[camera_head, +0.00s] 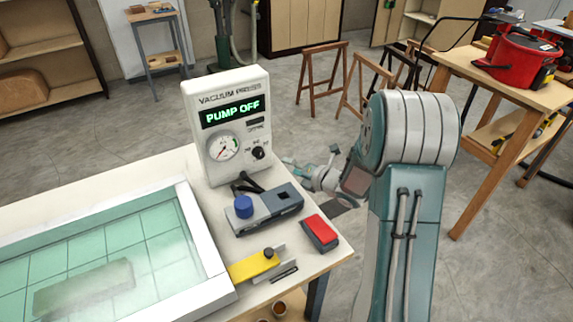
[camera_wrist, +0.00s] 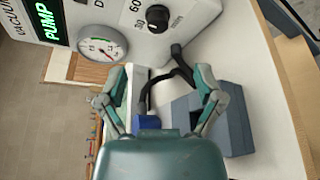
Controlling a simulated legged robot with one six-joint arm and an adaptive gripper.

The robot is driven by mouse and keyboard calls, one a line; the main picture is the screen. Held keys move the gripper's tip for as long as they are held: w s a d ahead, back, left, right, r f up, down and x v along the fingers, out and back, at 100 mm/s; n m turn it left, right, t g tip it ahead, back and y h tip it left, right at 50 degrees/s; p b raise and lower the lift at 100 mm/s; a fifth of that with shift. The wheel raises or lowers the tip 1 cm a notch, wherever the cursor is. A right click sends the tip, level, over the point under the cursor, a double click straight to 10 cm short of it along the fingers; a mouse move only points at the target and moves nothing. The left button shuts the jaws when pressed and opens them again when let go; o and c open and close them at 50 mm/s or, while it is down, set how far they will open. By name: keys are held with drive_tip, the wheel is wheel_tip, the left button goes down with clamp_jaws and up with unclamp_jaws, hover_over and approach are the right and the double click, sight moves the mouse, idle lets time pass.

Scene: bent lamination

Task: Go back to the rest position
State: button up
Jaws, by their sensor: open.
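My gripper (camera_head: 318,176) is beyond the table's right edge in the head view, partly hidden by my arm. In the wrist view its two fingers (camera_wrist: 158,88) are spread apart with nothing held between them. The vacuum press control box (camera_head: 228,122) stands upright on the table, left of my gripper. Its green display reads "PUMP OFF". Its gauge (camera_wrist: 101,45) and black dial (camera_wrist: 157,17) show ahead of the fingers in the wrist view.
A grey-blue unit (camera_head: 268,210) with a blue knob (camera_head: 243,206), a red-topped block (camera_head: 320,233) and a yellow piece (camera_head: 254,266) lie on the table. The white-framed press bed (camera_head: 208,240) is at left. A workbench (camera_head: 480,72) holds a red machine (camera_head: 516,58).

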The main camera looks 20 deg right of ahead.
idle(0.3)
drive_tip(key=shift+w+r, duration=0.1)
drive_tip(key=shift+r, duration=0.15)
drive_tip(key=s+d+r+m+g+h, duration=0.1)
drive_tip(key=s+r+m+h, duration=0.35)
drive_tip(key=r+m, duration=0.3)
drive_tip(key=s+r+m+g+h, duration=0.1)
drive_tip(key=s+r+m+h, duration=0.2)
drive_tip(key=r+m+h, duration=0.45)
drive_tip(key=s+a+m+g+y, duration=0.2)
drive_tip(key=s+m, duration=0.5)
drive_tip(key=s, duration=0.5)
drive_tip(key=s+a+m+g+y, duration=0.1)
drive_tip(key=s+a+m+g, duration=0.3)
drive_tip(key=s+m, duration=0.3)
drive_tip(key=s+a, duration=0.1)
drive_tip(key=s, duration=0.3)
drive_tip(key=shift+s+a+f+m+y, duration=0.25)
drive_tip(key=shift+s+a+m+y, duration=0.1)
drive_tip(key=shift+s+m+y, duration=0.05)
